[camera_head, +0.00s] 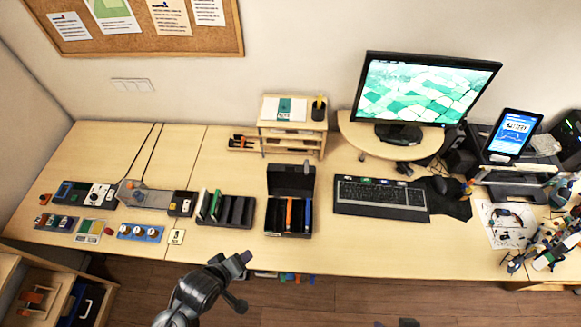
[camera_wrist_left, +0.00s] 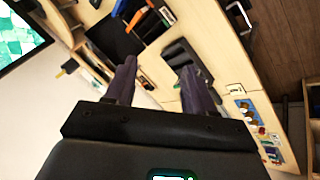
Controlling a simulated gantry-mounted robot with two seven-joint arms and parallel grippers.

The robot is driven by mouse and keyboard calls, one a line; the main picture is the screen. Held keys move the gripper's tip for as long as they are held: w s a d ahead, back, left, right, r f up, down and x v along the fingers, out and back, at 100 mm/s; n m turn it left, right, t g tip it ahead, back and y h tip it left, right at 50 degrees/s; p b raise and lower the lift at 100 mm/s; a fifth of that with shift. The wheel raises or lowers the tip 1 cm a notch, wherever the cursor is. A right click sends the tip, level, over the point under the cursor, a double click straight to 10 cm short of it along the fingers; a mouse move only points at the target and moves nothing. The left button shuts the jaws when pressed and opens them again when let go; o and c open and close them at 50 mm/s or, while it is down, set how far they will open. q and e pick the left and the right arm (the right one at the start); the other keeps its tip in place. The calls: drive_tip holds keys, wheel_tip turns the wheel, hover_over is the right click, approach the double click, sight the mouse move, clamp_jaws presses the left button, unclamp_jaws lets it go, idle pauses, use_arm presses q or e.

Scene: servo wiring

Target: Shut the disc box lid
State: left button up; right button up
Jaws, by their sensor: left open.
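The disc box (camera_head: 270,218) is a black case on the middle of the desk, holding upright discs, including an orange one (camera_head: 289,214) and a blue one (camera_head: 308,216). Its black lid (camera_head: 291,180) stands raised at the back edge. In the left wrist view the dark box lid (camera_wrist_left: 108,40) shows at the upper left, partly hidden by a finger. My left gripper (camera_head: 243,281) is open and empty, in front of the desk's front edge, to the lower left of the box and apart from it. Small dark parts at the bottom edge may be my right gripper (camera_head: 408,322); its fingers are unclear.
A black slotted rack (camera_head: 238,211) stands just left of the box. A wooden shelf unit (camera_head: 293,127) is behind it, and a keyboard (camera_head: 382,194) and monitor (camera_head: 424,90) are to the right. Small cards and parts cover the left desk. The space directly before the box is clear.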

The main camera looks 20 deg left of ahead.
use_arm(q)
drive_tip(key=w+d+f+n+t+b, duration=0.1)
drive_tip(key=w+f+n+t+b, duration=0.1)
drive_tip(key=w+f+n+b, duration=0.55)
drive_tip(key=t+h+b, duration=0.2)
drive_tip(key=t+b, duration=0.4)
drive_tip(key=b, duration=1.5)
approach(290, 169)
drive_tip(key=b+x, duration=0.2)
drive_tip(key=x, duration=0.8)
drive_tip(key=shift+w, duration=0.25)
use_arm(e)
wheel_tip(290, 169, down, 33)
drive_tip(key=shift+r, duration=0.1)
use_arm(q)
clamp_jaws()
